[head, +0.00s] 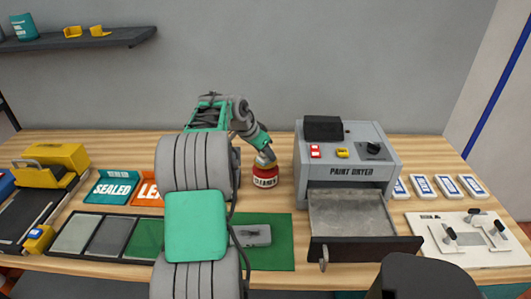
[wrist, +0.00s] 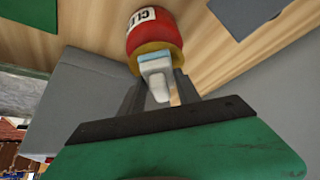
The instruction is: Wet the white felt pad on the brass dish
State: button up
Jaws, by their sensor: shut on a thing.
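A red can (head: 265,178) with a white label stands on the wooden bench left of the paint dryer. In the wrist view the red can (wrist: 152,30) shows lettering that starts "CLE" and a yellowish, brass-like top (wrist: 150,49). My gripper (head: 264,159) is right over the can's top, pointing down. In the wrist view my gripper (wrist: 160,92) is shut on a small pale blue and white piece (wrist: 154,68). That piece overlaps the brass-like top; I cannot tell whether they touch. No separate white felt pad can be made out; the held piece and fingers cover the top's middle.
The paint dryer (head: 368,151) stands right of the can with its drawer (head: 352,212) out. A green mat (head: 275,250) with a grey block (head: 253,235) lies in front. Teal "SEALED" tray (head: 112,187) and an orange tray (head: 146,190) are left. A white fixture board (head: 465,238) is right.

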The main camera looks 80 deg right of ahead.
jog(key=shift+r+p, duration=2.6)
jog(key=shift+r, duration=0.9)
